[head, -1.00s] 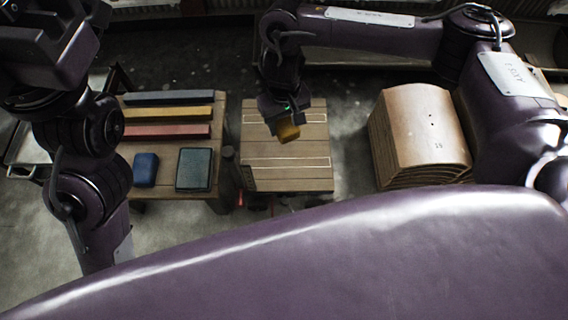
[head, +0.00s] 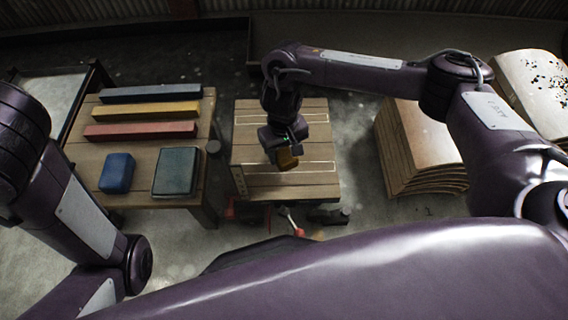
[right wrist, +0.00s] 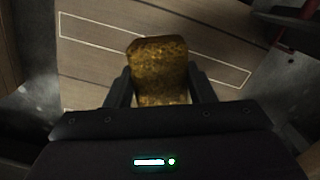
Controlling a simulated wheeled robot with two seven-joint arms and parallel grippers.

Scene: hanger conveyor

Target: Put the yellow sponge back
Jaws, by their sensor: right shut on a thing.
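The yellow sponge (head: 287,161) is held in my right gripper (head: 284,152), above the wooden table with white outlined rectangles (head: 262,185). In the right wrist view the sponge (right wrist: 160,72) sits between the two dark fingers of my right gripper (right wrist: 161,88), which touch its sides. Behind it, a long white outlined rectangle (right wrist: 215,66) on the boards shows empty where visible. My left arm comes in from the left in the head view, but its gripper is out of sight.
The left table holds a grey bar (head: 150,93), a yellow bar (head: 147,111), a red bar (head: 141,130), a blue block (head: 117,172) and a dark green-grey block (head: 176,171). Stacked curved boards (head: 425,150) stand at the right. Tools with red handles (head: 298,231) lie below the middle table.

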